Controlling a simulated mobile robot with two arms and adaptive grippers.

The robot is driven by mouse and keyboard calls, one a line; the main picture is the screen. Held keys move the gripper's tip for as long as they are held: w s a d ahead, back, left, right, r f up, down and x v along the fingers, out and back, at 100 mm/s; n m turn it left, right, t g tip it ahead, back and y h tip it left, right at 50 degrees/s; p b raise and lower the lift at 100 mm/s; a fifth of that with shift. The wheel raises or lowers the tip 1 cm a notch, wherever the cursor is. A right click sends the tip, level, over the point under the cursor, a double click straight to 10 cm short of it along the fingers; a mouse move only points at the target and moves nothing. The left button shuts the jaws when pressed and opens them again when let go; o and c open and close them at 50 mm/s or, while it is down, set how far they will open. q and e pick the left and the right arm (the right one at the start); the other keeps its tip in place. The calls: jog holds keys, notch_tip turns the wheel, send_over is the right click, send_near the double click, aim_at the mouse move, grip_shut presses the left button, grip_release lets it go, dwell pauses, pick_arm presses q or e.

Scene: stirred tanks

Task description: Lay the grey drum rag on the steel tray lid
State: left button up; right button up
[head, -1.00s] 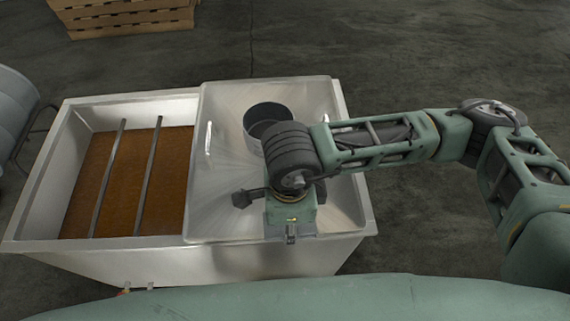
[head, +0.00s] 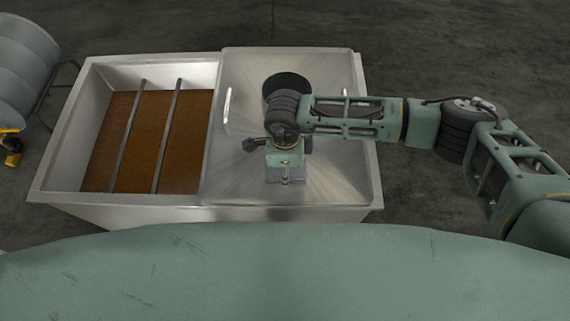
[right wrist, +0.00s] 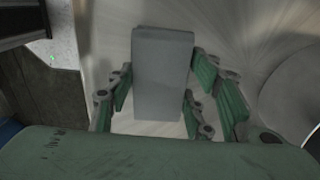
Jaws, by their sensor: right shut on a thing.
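The grey drum rag (right wrist: 162,75) shows in the right wrist view as a smooth, flat-sided grey block. My right gripper (right wrist: 164,92) is shut on it, with green finger pads on both sides. In the head view the right gripper (head: 286,164) is over the front part of the steel tray lid (head: 335,165). The lid covers the right side of the steel tank, and its brushed surface is also behind the rag in the right wrist view (right wrist: 240,30). I cannot tell whether the rag touches the lid. My left gripper is not in view.
A dark round pot (head: 290,80) stands on the lid behind my right wrist, partly hidden. The lid has an upright handle (head: 227,106) on its left. The tank's open left side holds brown liquid (head: 150,150) under two bars. A grey drum (head: 25,70) lies far left.

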jog(key=shift+f+b, duration=0.2)
jog(key=shift+b, duration=0.1)
jog(key=o, duration=1.1)
jog(key=shift+r, duration=0.15)
jog(key=shift+r+p, duration=0.2)
jog(key=shift+p, duration=0.15)
notch_tip(320, 180, up, 12)
jog(key=b, duration=0.2)
jog(key=shift+s+f, duration=0.1)
jog(key=shift+f, duration=0.1)
